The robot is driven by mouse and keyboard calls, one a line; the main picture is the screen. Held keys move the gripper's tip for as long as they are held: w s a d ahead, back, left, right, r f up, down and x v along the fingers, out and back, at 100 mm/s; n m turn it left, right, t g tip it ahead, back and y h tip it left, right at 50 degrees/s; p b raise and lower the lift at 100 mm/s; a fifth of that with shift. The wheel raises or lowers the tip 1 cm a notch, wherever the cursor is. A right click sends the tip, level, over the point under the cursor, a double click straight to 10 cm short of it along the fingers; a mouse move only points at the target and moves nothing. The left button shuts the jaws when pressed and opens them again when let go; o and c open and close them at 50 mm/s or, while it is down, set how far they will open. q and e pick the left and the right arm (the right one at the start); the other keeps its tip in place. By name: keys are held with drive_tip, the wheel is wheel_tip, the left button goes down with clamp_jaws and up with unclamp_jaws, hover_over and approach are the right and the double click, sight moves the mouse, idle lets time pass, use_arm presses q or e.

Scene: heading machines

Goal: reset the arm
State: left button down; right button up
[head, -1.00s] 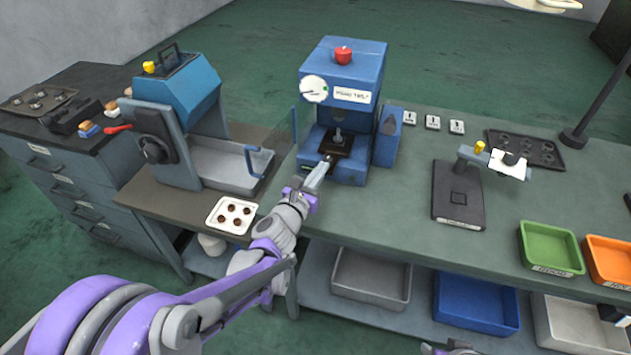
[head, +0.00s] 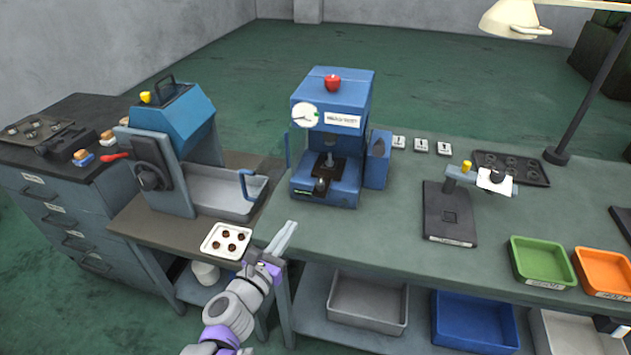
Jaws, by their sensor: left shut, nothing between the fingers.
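My left gripper (head: 283,240) is shut and empty. It is in front of the blue press (head: 335,115), apart from it, by the front edge of the green bench and just right of a small white tray (head: 226,241) with several dark round pieces. The press has a red knob on top, a round dial and a dark plate under its ram. My left arm comes up from the bottom of the view.
A blue-topped machine (head: 172,125) with a grey tray stands at the left. A stand with a dark base (head: 450,213), a green bin (head: 543,262) and an orange bin (head: 603,271) are at the right. Grey and blue bins (head: 474,318) sit on the shelf below.

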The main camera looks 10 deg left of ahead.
use_arm(q)
drive_tip(key=s+d+f+m+g+h+p, duration=0.1)
drive_tip(key=s+d+m+g, duration=0.35)
drive_tip(key=m, duration=0.65)
drive_tip(key=s+d+f+m+g+h+p, duration=0.25)
drive_tip(key=s+d+m, duration=0.2)
drive_tip(key=m, duration=0.55)
drive_tip(key=s+a+f+m+g+y, duration=0.3)
drive_tip(key=s+a+m+g+y, duration=0.1)
drive_tip(key=s+a+m+y, duration=0.3)
drive_tip(key=s+a+m+p, duration=0.1)
drive_tip(key=s+a+m, duration=0.1)
drive_tip(key=s+m, duration=0.2)
drive_tip(key=shift+a+m+g, duration=0.35)
drive_tip(key=shift+m+g, duration=0.05)
drive_tip(key=shift+m, duration=0.5)
use_arm(e)
drive_tip(key=r, duration=0.1)
drive_tip(key=w+r, duration=0.1)
drive_tip(key=r, duration=0.3)
drive_tip(key=shift+w+r, duration=0.1)
drive_tip(key=shift+w, duration=0.15)
drive_tip(key=shift+s+a, duration=0.1)
